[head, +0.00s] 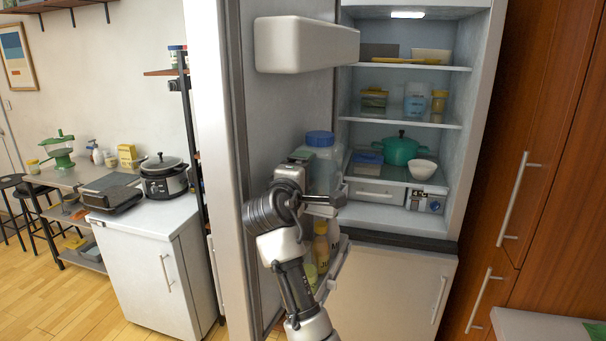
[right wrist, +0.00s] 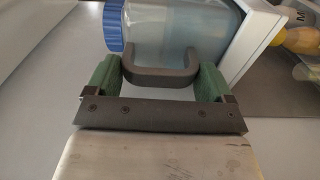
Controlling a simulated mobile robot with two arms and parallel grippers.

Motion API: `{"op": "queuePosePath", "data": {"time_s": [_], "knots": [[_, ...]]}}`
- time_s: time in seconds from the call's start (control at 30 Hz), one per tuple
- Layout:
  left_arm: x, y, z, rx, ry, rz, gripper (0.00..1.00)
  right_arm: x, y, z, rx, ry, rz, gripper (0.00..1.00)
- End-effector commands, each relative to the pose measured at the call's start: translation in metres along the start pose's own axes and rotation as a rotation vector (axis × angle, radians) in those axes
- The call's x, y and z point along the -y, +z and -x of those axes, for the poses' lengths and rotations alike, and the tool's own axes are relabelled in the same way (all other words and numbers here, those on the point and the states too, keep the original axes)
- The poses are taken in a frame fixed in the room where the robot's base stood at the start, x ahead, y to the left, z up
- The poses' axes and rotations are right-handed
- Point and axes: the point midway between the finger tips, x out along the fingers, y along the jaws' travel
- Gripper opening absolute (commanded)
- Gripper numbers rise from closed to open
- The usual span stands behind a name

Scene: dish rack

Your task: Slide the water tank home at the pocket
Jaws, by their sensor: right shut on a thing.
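The water tank (head: 322,158) is a clear bluish container with a blue cap, upright beside the inner face of the open fridge door. My right gripper (head: 306,180) is at its near side. In the right wrist view, my right gripper (right wrist: 160,82) has its green fingers at both ends of the dark handle (right wrist: 160,77) of the tank (right wrist: 185,25), shut on it. The tank's base end is at a white-edged pocket (right wrist: 252,42), which shows as a grey ledge (head: 333,191) in the head view. My arm partly hides this area; I cannot tell whether the tank is fully seated. My left gripper is not in view.
A white door bin (head: 306,44) is above the tank. Bottles (head: 321,250) stand in the door below it. The open fridge shelves (head: 405,123) at right hold a teal pot (head: 401,149), bowls and boxes. A white counter cabinet (head: 150,240) is at left.

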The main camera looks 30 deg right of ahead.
Motion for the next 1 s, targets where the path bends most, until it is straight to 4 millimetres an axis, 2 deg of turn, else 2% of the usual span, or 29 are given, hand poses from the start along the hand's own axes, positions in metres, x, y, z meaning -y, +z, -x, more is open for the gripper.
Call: {"op": "queuePosePath", "data": {"time_s": [0.4,1.0], "knots": [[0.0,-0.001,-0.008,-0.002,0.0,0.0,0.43,0.014,0.0,0.0,-0.001,0.009,-0.001,0.28],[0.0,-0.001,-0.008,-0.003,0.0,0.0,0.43,0.016,0.001,0.0,-0.001,0.009,-0.002,0.28]]}}
